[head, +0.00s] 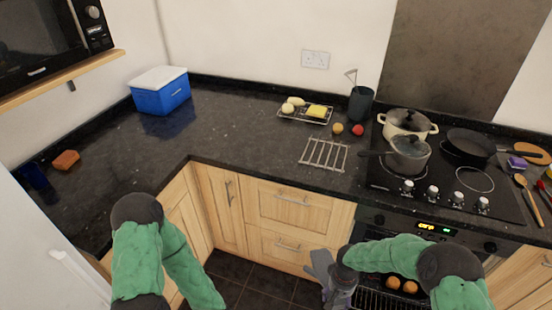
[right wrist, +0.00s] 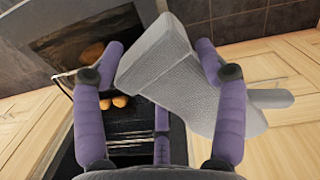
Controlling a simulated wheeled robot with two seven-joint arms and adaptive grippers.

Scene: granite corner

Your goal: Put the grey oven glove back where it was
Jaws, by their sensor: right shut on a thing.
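The grey oven glove (head: 319,266) is held in my right gripper (head: 335,285), low in front of the cabinets and just left of the oven. In the right wrist view the glove (right wrist: 172,70) lies between the purple fingers of the right gripper (right wrist: 162,55), with its thumb sticking out to the right. The fingers are shut on it, and it touches no surface that I can see. My left arm comes in at the lower left of the head view, but its gripper is not visible.
The oven (head: 434,228) shows several buns (right wrist: 118,100) on a rack inside. Above it, the hob (head: 440,205) carries pans. A wire trivet (head: 323,154), a tray of food (head: 305,118) and a blue cool box (head: 161,92) stand on the counter. The counter's middle (head: 225,130) is clear.

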